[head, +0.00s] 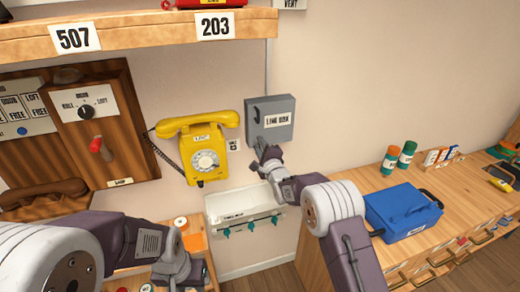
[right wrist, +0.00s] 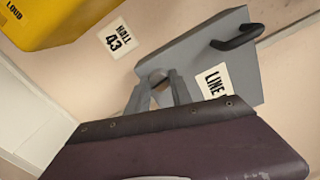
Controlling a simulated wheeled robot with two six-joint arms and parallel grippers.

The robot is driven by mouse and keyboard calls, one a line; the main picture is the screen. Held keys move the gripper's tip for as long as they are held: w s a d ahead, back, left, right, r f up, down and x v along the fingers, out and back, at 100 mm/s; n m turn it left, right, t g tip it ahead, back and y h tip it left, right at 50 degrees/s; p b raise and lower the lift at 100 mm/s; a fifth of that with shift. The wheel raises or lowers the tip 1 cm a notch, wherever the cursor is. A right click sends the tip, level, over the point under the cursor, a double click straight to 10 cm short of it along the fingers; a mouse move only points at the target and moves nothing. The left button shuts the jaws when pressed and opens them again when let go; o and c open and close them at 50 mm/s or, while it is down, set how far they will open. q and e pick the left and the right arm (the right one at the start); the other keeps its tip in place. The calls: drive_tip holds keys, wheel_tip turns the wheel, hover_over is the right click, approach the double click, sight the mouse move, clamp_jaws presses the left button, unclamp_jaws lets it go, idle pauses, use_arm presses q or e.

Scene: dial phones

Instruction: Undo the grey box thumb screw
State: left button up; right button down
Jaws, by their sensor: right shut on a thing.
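The grey box (head: 270,118), labelled LINE BOX, is fixed to the wall right of the yellow phone and its front looks closed. It also shows tilted in the right wrist view (right wrist: 235,72), with a dark handle (right wrist: 238,38). My right gripper (head: 261,150) is at the box's lower left edge. Its fingers are shut on the small grey thumb screw (right wrist: 157,76), which shows only partly between the fingertips in the wrist view. In the head view the gripper hides the screw. My left gripper (head: 185,268) is low in the head view, away from the box; its fingers are unclear.
The yellow wall phone (head: 203,150) hangs close to the left of the box. A white tray (head: 243,201) with teal knobs is below. A blue case (head: 403,209) and small bottles stand on the wooden counter at right. A wooden shelf (head: 135,34) juts out above left.

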drive_tip(key=shift+a+m+b, duration=0.15)
drive_tip(key=shift+m+b, duration=10.9)
drive_tip(key=shift+m, duration=6.85)
drive_tip(key=c, duration=1.1)
unclamp_jaws()
drive_tip(key=shift+c, duration=0.2)
